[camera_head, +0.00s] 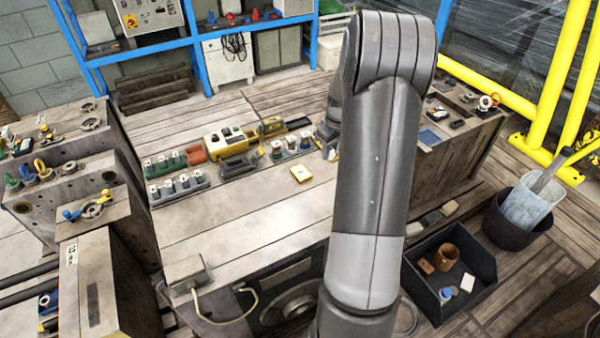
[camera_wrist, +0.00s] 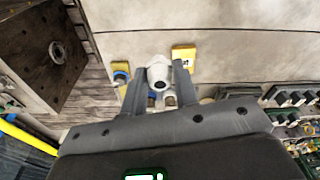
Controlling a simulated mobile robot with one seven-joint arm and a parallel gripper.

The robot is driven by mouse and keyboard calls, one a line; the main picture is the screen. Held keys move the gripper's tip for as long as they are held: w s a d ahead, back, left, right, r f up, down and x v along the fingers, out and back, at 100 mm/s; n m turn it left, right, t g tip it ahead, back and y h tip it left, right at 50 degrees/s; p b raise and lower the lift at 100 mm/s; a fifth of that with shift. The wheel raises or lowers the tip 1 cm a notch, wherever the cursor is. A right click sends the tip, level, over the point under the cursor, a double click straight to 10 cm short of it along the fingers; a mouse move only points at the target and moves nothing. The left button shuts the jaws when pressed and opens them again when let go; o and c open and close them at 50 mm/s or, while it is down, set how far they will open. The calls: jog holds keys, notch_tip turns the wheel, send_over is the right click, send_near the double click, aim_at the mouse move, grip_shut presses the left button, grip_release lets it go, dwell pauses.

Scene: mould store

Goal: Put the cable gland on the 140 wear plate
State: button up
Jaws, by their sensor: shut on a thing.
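In the wrist view my gripper (camera_wrist: 159,82) is shut on a white-grey rounded piece with a dark opening, which looks like the cable gland (camera_wrist: 158,72). It is held between the fingertips over the bench. Another yellow piece (camera_wrist: 121,68), beside something blue, lies by the other fingertip. I cannot read a number on either, so I cannot tell which is the 140 wear plate. In the head view my arm hides most of the gripper.
Rows of connectors (camera_head: 180,184) and a yellow control box (camera_head: 226,143) stand on the back of the wooden bench (camera_head: 260,215). Its front middle is clear. Steel mould blocks (camera_head: 85,190) stand at left. A black bin (camera_head: 478,262) and a bucket (camera_head: 508,222) are at right.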

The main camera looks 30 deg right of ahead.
jog(key=shift+s+d, duration=0.15)
jog(key=shift+d, duration=0.45)
jog(key=shift+f, duration=0.15)
send_over(300, 171)
jog(key=f, duration=0.6)
jog(key=shift+s+f, duration=0.25)
jog(key=shift+f, duration=2.05)
jog(key=shift+f, duration=0.1)
jog(key=o, duration=0.9)
jog(key=shift+o, duration=0.2)
